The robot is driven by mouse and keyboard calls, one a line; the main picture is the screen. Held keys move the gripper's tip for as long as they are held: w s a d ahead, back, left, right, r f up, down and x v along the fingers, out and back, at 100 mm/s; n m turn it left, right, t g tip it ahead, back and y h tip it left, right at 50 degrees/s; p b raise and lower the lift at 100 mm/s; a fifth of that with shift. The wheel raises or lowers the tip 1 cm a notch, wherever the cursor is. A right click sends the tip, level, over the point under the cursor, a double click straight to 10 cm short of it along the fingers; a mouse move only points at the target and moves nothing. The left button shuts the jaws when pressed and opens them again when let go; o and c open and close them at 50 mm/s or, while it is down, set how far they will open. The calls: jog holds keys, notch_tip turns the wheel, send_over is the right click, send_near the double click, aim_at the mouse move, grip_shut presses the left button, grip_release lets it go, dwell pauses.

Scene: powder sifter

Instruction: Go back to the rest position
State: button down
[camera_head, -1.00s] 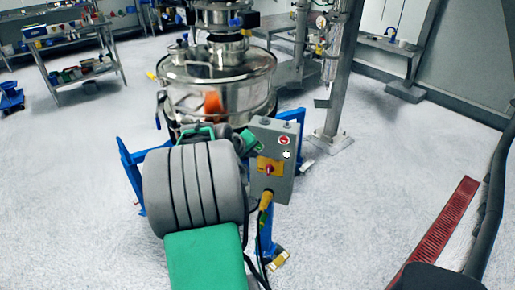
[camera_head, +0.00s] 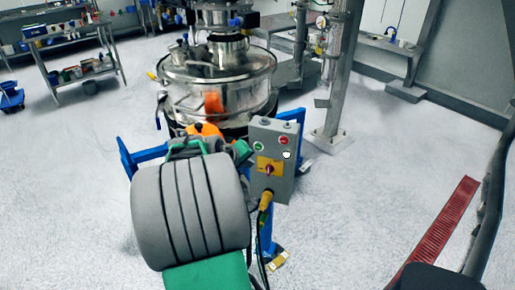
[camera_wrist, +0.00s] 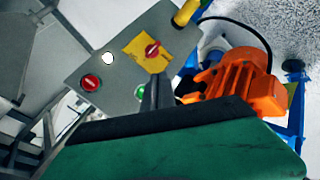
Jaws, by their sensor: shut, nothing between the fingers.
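My gripper (camera_wrist: 156,92) shows in the wrist view as dark fingers closed together, with nothing held. In that view the fingertips stand in front of the grey control box (camera_wrist: 122,62) and partly overlap its green button (camera_wrist: 140,91). I cannot tell the exact gap to the box. The box also shows upright in the head view (camera_head: 286,184), with a green button, a red button and a red switch on a yellow plate. In the head view my arm's grey and green links fill the lower middle, left of the box, and the fingers are not clearly visible.
The steel sifter (camera_head: 217,85) stands behind my arm on a blue frame (camera_head: 150,154). An orange motor (camera_wrist: 238,82) is right of my fingers in the wrist view. A cable hangs below the box. A steel post (camera_head: 342,75) stands behind right.

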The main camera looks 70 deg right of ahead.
dwell(0.4)
jog(key=a+f+m+y, duration=0.2)
jog(key=a+f+y, duration=0.2)
jog(key=a, duration=0.5)
jog(key=a+f+m+y, duration=0.25)
jog(key=a+f, duration=0.25)
jog(key=a, duration=0.4)
jog(key=w+a+r+n+t, duration=0.1)
jog(key=w+a+r+n, duration=0.2)
jog(key=a, duration=0.6)
jog(key=w+a+r+n+t+y, duration=0.1)
jog(key=w+a+r+n, duration=0.2)
jog(key=a, duration=0.7)
jog(key=w+a+r+n+t+y, duration=0.1)
jog(key=a+r+n, duration=0.4)
jog(key=a, duration=0.5)
jog(key=w+t, duration=0.1)
jog(key=w, duration=0.1)
jog(key=shift+w+a+n, duration=0.15)
jog(key=shift+w+n, duration=0.2)
jog(key=shift+y, duration=0.25)
